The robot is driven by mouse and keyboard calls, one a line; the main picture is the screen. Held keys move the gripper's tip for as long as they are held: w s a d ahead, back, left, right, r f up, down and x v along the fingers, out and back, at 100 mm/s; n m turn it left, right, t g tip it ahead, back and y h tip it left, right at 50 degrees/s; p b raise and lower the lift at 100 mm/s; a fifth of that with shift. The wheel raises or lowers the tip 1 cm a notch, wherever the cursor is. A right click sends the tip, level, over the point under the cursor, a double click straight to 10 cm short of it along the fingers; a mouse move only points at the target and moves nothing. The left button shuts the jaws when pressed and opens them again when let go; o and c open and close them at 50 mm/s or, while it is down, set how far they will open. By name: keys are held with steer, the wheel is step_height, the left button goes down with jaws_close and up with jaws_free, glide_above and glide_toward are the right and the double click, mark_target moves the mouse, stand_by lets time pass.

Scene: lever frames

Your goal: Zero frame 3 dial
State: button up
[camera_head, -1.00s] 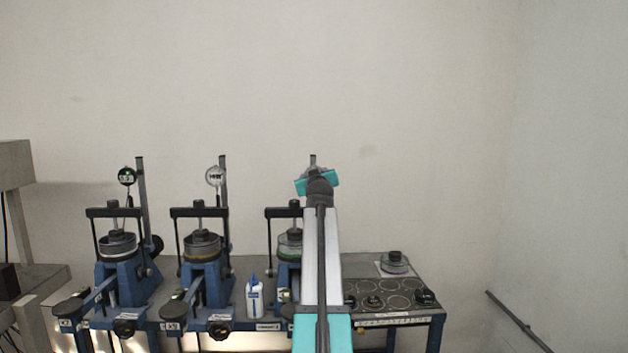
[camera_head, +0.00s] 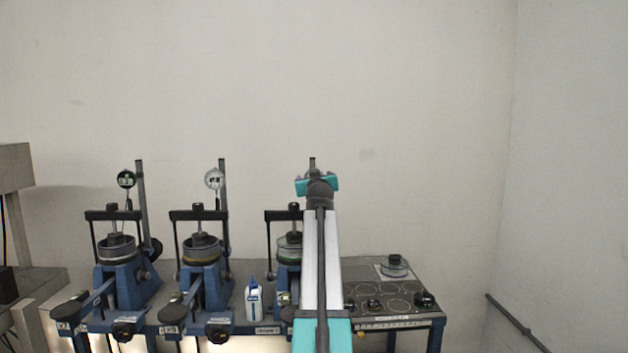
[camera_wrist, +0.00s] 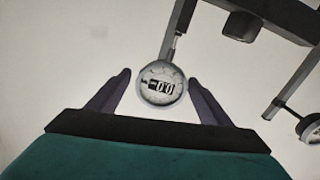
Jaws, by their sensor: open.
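In the wrist view a round silver dial (camera_wrist: 150,94) hangs on a thin stem between the two fingers of my gripper (camera_wrist: 160,77). Its small dark display shows pale digits that look like 00; any sign or other digit is unclear. The fingers are open, one each side of the dial, with a gap showing by each fingertip. In the head view my gripper (camera_head: 317,183) is at the top of the third frame, and my arm hides the dial and much of that frame (camera_head: 283,214). The frame's post top (camera_head: 312,162) shows behind the gripper.
Two similar blue lever frames (camera_head: 120,285) (camera_head: 205,283) stand to the left, each with a dial (camera_head: 126,179) (camera_head: 214,179). Weights (camera_head: 394,266) lie on the bench to the right. The wall behind is bare.

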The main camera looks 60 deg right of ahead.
steer(key=shift+a, duration=0.15)
steer(key=b+v, duration=0.2)
steer(key=v, duration=1.1)
steer(key=shift+s+a+b, duration=0.2)
steer(key=shift+s+b, duration=0.05)
steer(key=shift+b, duration=0.05)
steer(key=shift+r, duration=0.2)
